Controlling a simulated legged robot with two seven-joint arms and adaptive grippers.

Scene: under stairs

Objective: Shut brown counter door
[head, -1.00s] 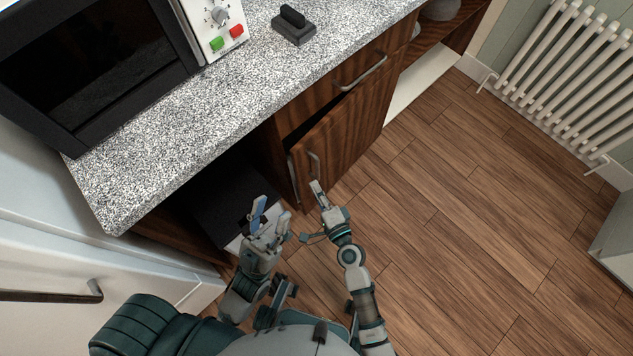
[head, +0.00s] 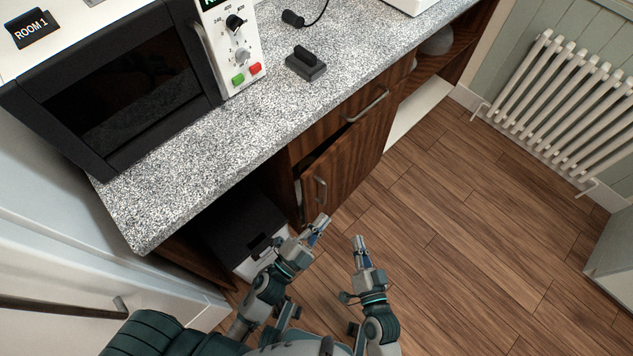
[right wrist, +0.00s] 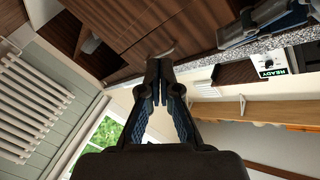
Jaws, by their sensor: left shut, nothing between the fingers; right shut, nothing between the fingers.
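The brown counter door (head: 345,168) stands slightly ajar under the speckled counter, with a dark gap along its top and left side. Its metal handle (head: 320,188) is near the left edge. My left gripper (head: 318,226) is shut and empty, just below the door's lower left part; I cannot tell if it touches. My right gripper (head: 359,244) is shut and empty, over the floor to the right, apart from the door. In the right wrist view, my right gripper (right wrist: 158,80) has its fingers together beneath brown wood fronts, and my left gripper (right wrist: 268,22) shows at upper right.
A microwave (head: 130,90) and a small black object (head: 306,64) sit on the counter (head: 215,145). A black box (head: 245,220) is in the open bay left of the door. A white radiator (head: 560,105) stands at right. The wood floor (head: 460,230) is clear.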

